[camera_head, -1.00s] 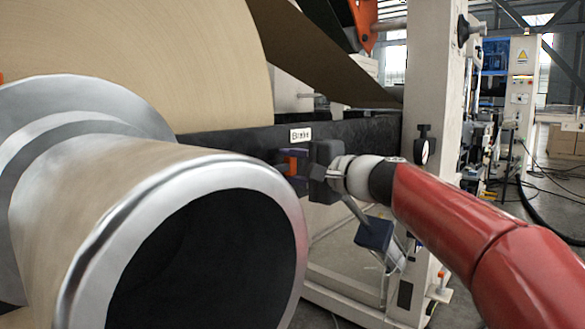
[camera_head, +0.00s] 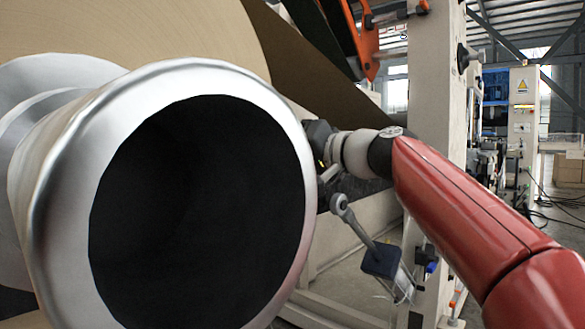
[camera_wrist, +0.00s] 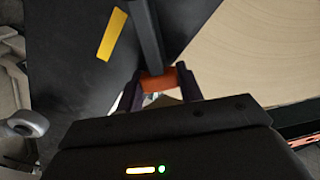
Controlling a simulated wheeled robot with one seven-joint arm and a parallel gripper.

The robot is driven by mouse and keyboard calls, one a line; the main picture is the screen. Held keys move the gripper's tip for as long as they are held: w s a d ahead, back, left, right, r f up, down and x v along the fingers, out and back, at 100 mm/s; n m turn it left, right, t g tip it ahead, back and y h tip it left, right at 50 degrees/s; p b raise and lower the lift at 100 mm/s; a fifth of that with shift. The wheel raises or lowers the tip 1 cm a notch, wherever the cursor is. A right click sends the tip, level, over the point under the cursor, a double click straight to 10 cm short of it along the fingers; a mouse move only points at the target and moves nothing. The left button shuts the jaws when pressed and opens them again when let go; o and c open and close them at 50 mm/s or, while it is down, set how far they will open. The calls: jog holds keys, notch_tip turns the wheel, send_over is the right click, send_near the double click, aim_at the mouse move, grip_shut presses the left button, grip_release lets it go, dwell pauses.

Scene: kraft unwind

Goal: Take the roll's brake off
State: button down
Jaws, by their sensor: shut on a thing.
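The large brown paper roll (camera_head: 150,35) fills the upper left of the head view, and its thick shaft end with a silver rim and dark bore (camera_head: 195,205) stands in front of it. My gripper (camera_wrist: 160,84) is shut on an orange grip (camera_wrist: 157,77) at the end of a dark bar, which looks like the brake lever (camera_wrist: 148,35). In the head view my gripper (camera_head: 318,145) is partly hidden behind the silver rim, and the orange grip is hidden. The wrist view also shows the roll's pale face (camera_wrist: 265,50) at the right.
A metal rod with a round end (camera_head: 342,204) and a dark block (camera_head: 381,261) hangs just below my gripper. A pale machine post (camera_head: 437,110) stands behind my arm. A yellow strip (camera_wrist: 111,34) marks a dark panel in the wrist view.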

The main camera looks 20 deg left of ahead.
jog(key=shift+s+a+r+n+b, duration=0.25)
jog(key=shift+s+n, duration=0.2)
jog(key=shift+n, duration=0.3)
jog(key=shift+s+a+r+n+b, duration=0.2)
jog(key=shift+s+r+n, duration=0.15)
jog(key=shift+s+n, duration=0.25)
jog(key=shift+s+a+r+n+b, duration=0.15)
jog(key=shift+s+r+n+b, duration=0.15)
jog(key=shift+n, duration=0.55)
jog(key=shift+s, duration=0.1)
jog(key=c, duration=0.9)
grip_release()
jog(key=b+v, duration=0.2)
jog(key=v, duration=0.5)
jog(key=shift+s+d+b, duration=0.15)
jog(key=shift+d+b, duration=0.15)
